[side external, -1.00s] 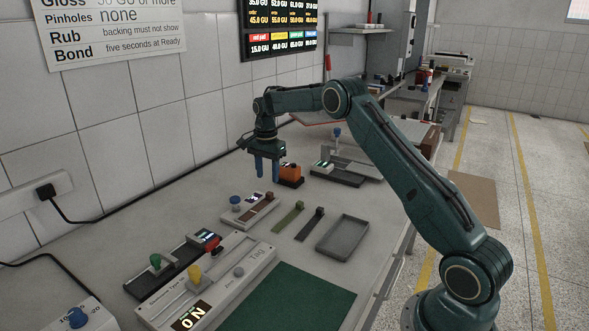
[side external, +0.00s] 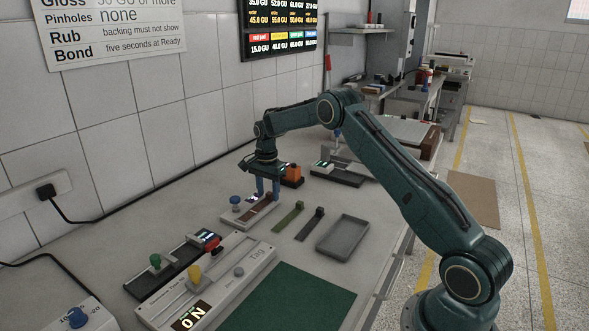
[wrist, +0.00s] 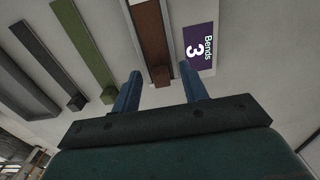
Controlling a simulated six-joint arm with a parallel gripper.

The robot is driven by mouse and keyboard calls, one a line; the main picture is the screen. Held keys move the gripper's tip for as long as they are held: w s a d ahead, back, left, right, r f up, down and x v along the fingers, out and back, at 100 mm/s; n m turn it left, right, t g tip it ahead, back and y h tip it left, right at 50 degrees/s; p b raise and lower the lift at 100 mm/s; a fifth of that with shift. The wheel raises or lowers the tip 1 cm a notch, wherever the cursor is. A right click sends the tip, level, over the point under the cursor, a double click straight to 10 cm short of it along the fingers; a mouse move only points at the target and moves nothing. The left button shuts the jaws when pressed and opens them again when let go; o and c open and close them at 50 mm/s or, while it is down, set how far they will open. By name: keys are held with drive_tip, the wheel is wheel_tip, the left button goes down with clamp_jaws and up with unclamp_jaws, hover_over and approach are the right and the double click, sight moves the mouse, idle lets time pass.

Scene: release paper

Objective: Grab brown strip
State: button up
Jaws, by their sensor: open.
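The brown strip (wrist: 150,35) lies on a light grey device (side external: 240,217) with a blue knob; the strip also shows in the side view (side external: 258,209). In the wrist view its near end, a small brown block, sits between my two blue fingers. My gripper (side external: 267,188) is open and points down just above the far end of that device; in the wrist view my gripper (wrist: 163,85) has a finger on each side of the strip's line. I cannot tell whether the fingers touch anything.
A green strip (side external: 289,217) and a dark grey strip (side external: 311,224) lie to the right, then a grey tray (side external: 343,234). An orange block device (side external: 291,174) stands just behind my gripper. A green mat (side external: 290,300) lies in front.

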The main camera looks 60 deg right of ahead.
drive_tip(key=shift+f, duration=0.2)
idle(0.3)
clamp_jaws()
drive_tip(key=shift+r, duration=0.15)
wheel_tip(320, 180, up, 20)
idle(0.8)
idle(0.5)
